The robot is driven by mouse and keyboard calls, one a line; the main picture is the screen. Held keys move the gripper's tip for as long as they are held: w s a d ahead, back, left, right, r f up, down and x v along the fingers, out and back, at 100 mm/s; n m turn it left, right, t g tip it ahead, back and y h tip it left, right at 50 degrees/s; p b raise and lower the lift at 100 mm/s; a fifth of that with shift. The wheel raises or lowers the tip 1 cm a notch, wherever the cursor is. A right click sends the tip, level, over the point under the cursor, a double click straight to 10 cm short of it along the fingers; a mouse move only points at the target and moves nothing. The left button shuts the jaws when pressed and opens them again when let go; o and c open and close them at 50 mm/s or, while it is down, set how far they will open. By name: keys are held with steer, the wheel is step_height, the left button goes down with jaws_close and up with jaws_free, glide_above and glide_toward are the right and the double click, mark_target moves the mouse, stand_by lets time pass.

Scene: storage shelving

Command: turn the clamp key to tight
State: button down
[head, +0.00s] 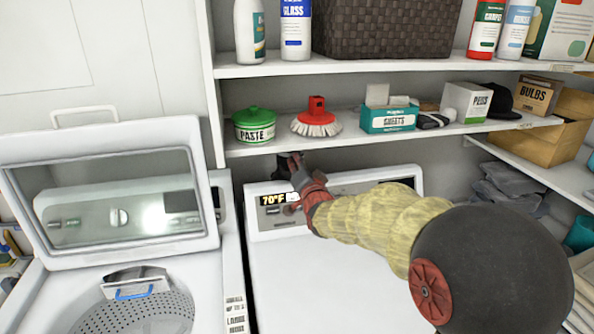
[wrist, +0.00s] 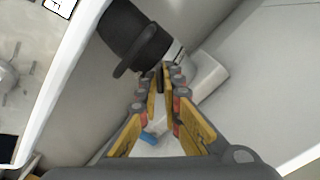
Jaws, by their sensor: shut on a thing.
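In the wrist view a black cylindrical fitting (wrist: 140,38) runs in from the top left, with a pale band (wrist: 173,52) at its lower end and a thin dark curved piece beside it. My gripper (wrist: 164,72) has its yellow-padded fingers closed together at the tips, right by the band. It is shut on a small part there, which looks like the clamp key but is mostly hidden by the fingertips. In the head view my gripper (head: 291,163) reaches behind the control panel of a white machine, beneath the shelf. The key cannot be made out there.
The lower shelf (head: 380,137) is close above my gripper and holds a green paste tub (head: 254,125), a red brush (head: 317,120) and several boxes. A washer with a raised lid (head: 110,190) stands left. The white machine's top (head: 310,275) is clear.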

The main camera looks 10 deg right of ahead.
steer(key=shift+m+b, duration=2.35)
steer(key=shift+m, duration=1.85)
steer(key=c, duration=2)
jaws_free()
steer(key=s, duration=1.2)
steer(key=shift+f, duration=0.1)
